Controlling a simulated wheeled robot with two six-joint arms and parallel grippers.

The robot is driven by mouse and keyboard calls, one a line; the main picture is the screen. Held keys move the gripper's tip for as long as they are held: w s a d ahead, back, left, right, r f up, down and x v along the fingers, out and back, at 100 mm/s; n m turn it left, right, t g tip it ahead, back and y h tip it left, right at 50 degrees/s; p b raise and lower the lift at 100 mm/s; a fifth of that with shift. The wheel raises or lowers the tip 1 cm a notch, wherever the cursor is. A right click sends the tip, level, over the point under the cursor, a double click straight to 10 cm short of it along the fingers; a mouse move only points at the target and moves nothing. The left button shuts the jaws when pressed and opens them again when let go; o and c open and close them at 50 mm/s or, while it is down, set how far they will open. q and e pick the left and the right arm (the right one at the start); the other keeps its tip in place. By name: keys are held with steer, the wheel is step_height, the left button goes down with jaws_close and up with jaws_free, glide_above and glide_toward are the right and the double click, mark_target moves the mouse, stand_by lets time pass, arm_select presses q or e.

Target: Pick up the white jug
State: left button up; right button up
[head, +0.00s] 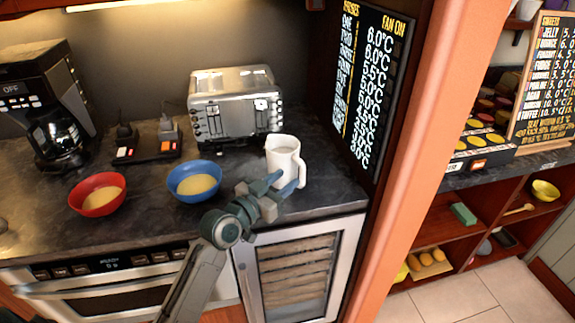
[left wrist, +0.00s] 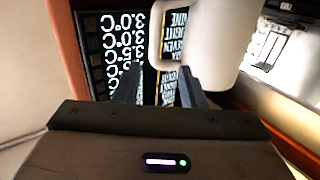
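The white jug (head: 284,152) stands upright on the dark counter (head: 330,190), near its right end, with its handle on the right side. My left gripper (head: 288,180) is at the jug's front right, low by the handle. In the left wrist view, the jug (left wrist: 205,35) fills the top, and its handle (left wrist: 156,35) lies in line with the gap between the fingers. The left fingers (left wrist: 158,70) are apart with nothing visibly clamped between them. Whether they touch the handle cannot be told. My right gripper is not in view.
A blue bowl (head: 195,194) and a red bowl (head: 97,206) stand left of the jug. A toaster (head: 235,100) is behind it, and a coffee maker (head: 40,95) is far left. A dark price board (head: 370,85) rises close on the jug's right.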

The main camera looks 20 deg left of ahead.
mark_target(301, 171)
arm_select(q)
steer(key=shift+x, duration=1)
steer(key=p+x, duration=0.1)
steer(key=x, duration=0.1)
steer(key=d+p+x, duration=0.1)
steer(key=x, duration=0.1)
steer(key=shift+w+f, duration=0.1)
steer(key=shift+w, duration=0.15)
steer(key=shift+w+f, duration=0.1)
steer(key=shift+w, duration=0.1)
jaws_close()
